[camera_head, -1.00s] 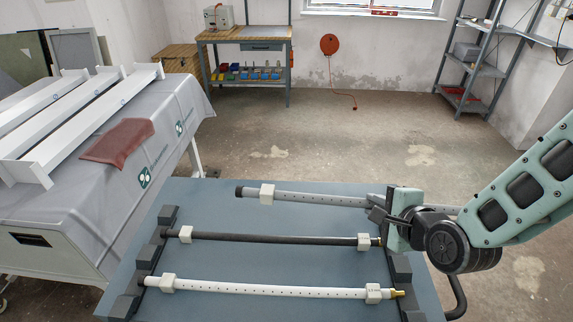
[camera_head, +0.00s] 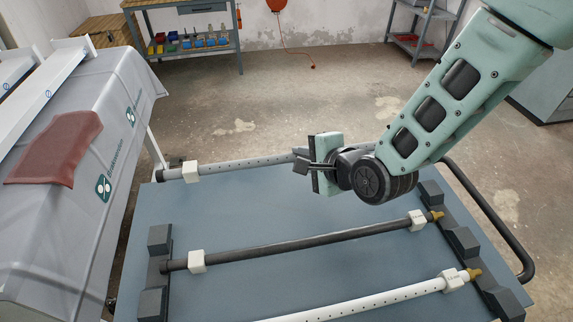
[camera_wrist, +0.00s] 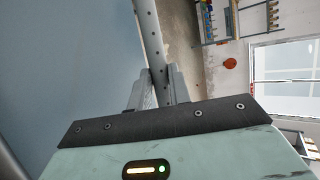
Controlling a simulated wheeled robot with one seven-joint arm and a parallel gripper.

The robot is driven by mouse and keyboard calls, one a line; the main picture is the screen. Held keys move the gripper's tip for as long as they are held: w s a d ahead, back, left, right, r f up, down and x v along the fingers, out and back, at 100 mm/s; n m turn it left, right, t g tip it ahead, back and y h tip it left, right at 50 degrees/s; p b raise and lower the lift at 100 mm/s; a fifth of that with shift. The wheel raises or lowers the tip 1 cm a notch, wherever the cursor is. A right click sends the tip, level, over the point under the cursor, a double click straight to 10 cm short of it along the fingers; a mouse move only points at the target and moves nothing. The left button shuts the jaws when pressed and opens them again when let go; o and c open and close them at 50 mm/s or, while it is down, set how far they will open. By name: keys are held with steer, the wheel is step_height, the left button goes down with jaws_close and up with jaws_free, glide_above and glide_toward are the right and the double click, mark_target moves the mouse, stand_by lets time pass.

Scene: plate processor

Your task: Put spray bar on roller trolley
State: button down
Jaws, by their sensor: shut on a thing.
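My gripper (camera_head: 308,163) is shut on a grey spray bar (camera_head: 238,165) with a row of small holes. In the head view the bar reaches left from my gripper, with a white block and dark end cap, along the far edge of the blue-topped trolley (camera_head: 290,215). Its right part is hidden behind my gripper and arm; its height above the top is hard to tell. In the wrist view the bar (camera_wrist: 152,45) runs up from between the fingers (camera_wrist: 155,92).
A dark bar (camera_head: 300,243) and a white perforated bar (camera_head: 370,301) lie across the trolley near black rests (camera_head: 158,262). A curved handle (camera_head: 492,222) is at right. A covered machine (camera_head: 75,200) with a red cloth (camera_head: 55,148) stands left. Open floor lies behind.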

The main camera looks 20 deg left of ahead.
mark_target(298, 192)
steer(key=shift+w+a+f+b, duration=0.1)
steer(key=shift+a+f+b, duration=0.15)
steer(key=shift+f, duration=0.2)
steer(key=shift+w+a+f+b, duration=0.1)
steer(key=shift+a+f+b, duration=0.1)
steer(key=shift+f, duration=0.25)
steer(key=shift+f+b, duration=2.2)
steer(key=shift+f, duration=1.05)
steer(key=shift+s+f, duration=0.1)
steer(key=shift+f, duration=0.15)
